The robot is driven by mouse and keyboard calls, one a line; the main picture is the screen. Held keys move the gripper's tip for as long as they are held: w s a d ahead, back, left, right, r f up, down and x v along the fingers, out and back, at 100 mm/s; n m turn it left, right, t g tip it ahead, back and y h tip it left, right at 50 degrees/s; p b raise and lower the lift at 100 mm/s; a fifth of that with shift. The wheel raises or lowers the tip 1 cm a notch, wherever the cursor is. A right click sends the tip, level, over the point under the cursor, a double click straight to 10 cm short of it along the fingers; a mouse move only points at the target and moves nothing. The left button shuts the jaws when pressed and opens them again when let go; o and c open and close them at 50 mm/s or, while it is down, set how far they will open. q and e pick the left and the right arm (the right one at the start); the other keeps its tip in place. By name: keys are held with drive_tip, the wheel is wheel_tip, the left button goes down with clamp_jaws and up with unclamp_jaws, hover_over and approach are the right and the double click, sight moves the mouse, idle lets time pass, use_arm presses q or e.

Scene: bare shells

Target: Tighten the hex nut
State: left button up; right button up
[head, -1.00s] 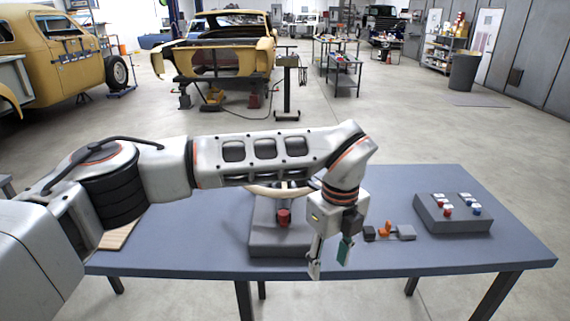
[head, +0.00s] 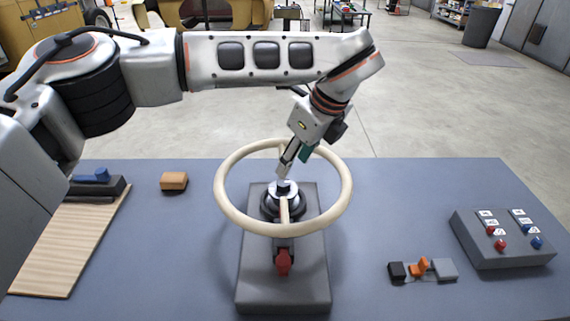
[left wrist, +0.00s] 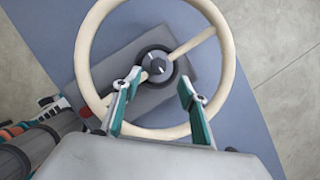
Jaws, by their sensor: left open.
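The hex nut (head: 284,187) is a small grey piece at the hub of a cream steering wheel (head: 344,205). The wheel is mounted on a grey block (head: 318,265) on the table. In the left wrist view the nut (left wrist: 156,66) sits in the dark hub, just beyond my fingertips. My left gripper (head: 292,164) is above the hub, tilted, its teal-lined fingers apart and empty. In the left wrist view the left gripper (left wrist: 156,86) has its fingers spread to either side below the nut. I cannot tell whether a fingertip touches the hub. My right gripper is not in view.
On the blue-grey table (head: 400,190) are a control box (head: 490,250) with red and blue knobs, a small orange-and-grey part (head: 420,268), an orange block (head: 174,181), a wooden board (head: 75,245) and a blue-topped tool (head: 95,178). A red knob (head: 283,262) fronts the wheel's block.

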sight(283, 182)
use_arm(q)
drive_tip(key=shift+p+x, duration=0.4)
drive_tip(key=shift+x, duration=3.4)
drive_tip(key=shift+s, duration=0.15)
drive_tip(key=c, duration=1.1)
